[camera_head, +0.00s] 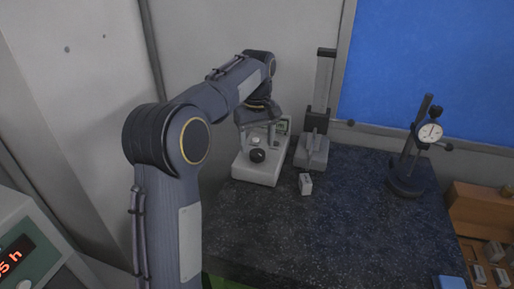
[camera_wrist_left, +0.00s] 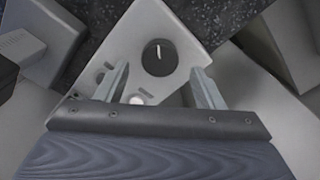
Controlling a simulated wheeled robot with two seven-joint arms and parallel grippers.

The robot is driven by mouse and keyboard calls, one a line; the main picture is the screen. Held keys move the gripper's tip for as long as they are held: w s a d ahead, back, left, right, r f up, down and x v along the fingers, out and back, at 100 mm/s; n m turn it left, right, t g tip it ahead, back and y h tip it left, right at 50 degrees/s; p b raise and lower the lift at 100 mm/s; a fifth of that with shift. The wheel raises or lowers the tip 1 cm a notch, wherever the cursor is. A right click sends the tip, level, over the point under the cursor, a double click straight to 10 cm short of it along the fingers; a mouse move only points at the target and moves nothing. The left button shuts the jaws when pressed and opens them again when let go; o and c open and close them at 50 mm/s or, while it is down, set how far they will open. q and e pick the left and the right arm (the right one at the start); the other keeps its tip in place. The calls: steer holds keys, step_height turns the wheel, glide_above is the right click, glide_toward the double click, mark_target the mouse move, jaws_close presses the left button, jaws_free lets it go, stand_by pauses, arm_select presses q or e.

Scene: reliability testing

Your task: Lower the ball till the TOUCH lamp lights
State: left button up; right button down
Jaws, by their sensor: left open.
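A pale tester (camera_head: 262,176) with a black round knob (camera_head: 257,156) and a small green display (camera_head: 282,127) stands at the back of the dark bench. My left gripper (camera_head: 258,136) is open over it, pointing down. In the left wrist view the knob (camera_wrist_left: 159,57) lies just beyond the open fingertips and a white round part (camera_wrist_left: 137,99) shows between the fingers, close to the gripper body. I cannot make out the ball, nor tell a lit TOUCH lamp. My right gripper is not in view.
A grey stand with a tall column (camera_head: 311,151) is right of the tester, with a small pale block (camera_head: 305,184) in front. A dial gauge stand (camera_head: 405,180) and a wooden box (camera_head: 482,211) are further right. The speckled bench (camera_head: 330,235) is clear in front.

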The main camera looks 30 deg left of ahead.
mark_target(256, 152)
arm_select(q)
step_height(256, 152, up, 5)
steer(key=shift+r, duration=0.1)
stand_by(1.0)
steer(key=shift+f+m, duration=0.25)
steer(key=shift+m, duration=0.15)
steer(key=m+b, duration=0.1)
steer(key=m, duration=0.1)
steer(key=a+f+m+t+h+b, duration=0.1)
steer(key=m+b, duration=0.1)
steer(key=s+m+b, duration=0.1)
steer(key=m, duration=0.2)
steer(key=shift+s+a+f+t, duration=0.1)
steer(key=shift+a+f+t, duration=0.1)
steer(key=shift+t, duration=0.1)
steer(key=f+m+b, duration=0.1)
steer(key=f+m, duration=0.1)
steer(key=m, duration=0.1)
steer(key=d+f+m+t+h+b, duration=0.1)
steer(key=f+m, duration=0.1)
steer(key=m, duration=0.2)
steer(key=f+m+t+b, duration=0.1)
steer(key=f+m+b, duration=0.1)
steer(key=m, duration=0.1)
steer(key=shift+w+d+f+h, duration=0.1)
steer(key=shift+w+d+h, duration=0.05)
steer(key=shift+w+h, duration=0.15)
